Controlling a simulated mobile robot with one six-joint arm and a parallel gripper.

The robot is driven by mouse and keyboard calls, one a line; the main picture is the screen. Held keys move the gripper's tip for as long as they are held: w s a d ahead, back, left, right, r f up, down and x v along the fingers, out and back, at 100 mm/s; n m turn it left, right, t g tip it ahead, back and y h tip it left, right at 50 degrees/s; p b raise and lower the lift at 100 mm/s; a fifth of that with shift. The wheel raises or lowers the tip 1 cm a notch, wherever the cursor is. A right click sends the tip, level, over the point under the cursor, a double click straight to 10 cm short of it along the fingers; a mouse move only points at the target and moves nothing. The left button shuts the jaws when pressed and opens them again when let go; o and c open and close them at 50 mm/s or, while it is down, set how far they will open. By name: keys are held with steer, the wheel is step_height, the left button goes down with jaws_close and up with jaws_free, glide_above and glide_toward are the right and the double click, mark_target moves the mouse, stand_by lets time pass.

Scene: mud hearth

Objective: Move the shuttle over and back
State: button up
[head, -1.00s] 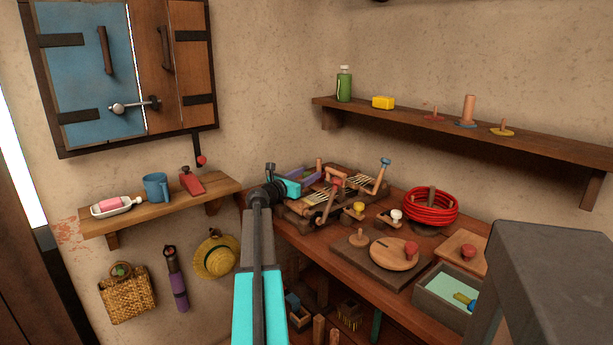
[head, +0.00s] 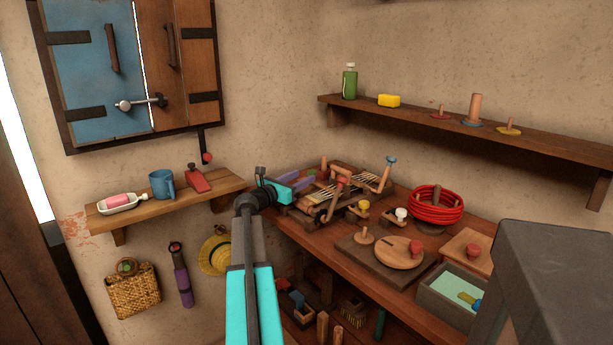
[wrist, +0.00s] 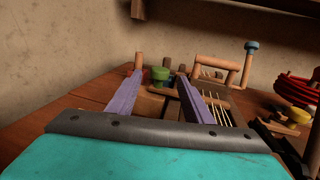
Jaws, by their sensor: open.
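The small wooden loom (head: 345,203) with pale strings stands at the back left of the workbench. In the wrist view its strings (wrist: 222,108) run just right of my gripper. My gripper (head: 311,178) is open at the loom's left end, its purple fingers reaching toward the frame. In the wrist view a green knob (wrist: 160,74) shows between the fingertips, above a wooden bar. It may be the shuttle's grip, but I cannot tell for sure. The fingers seem apart from it, and the shuttle's body is not clear.
Upright pegs and a blue-topped crank (head: 391,161) rise around the loom. A red coil (head: 436,207), a round wooden board (head: 397,252) and a grey tray (head: 447,302) lie to the right. A wall shelf (head: 470,122) hangs above. A small shelf (head: 160,210) is at left.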

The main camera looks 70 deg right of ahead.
steer(key=shift+v, duration=3.6)
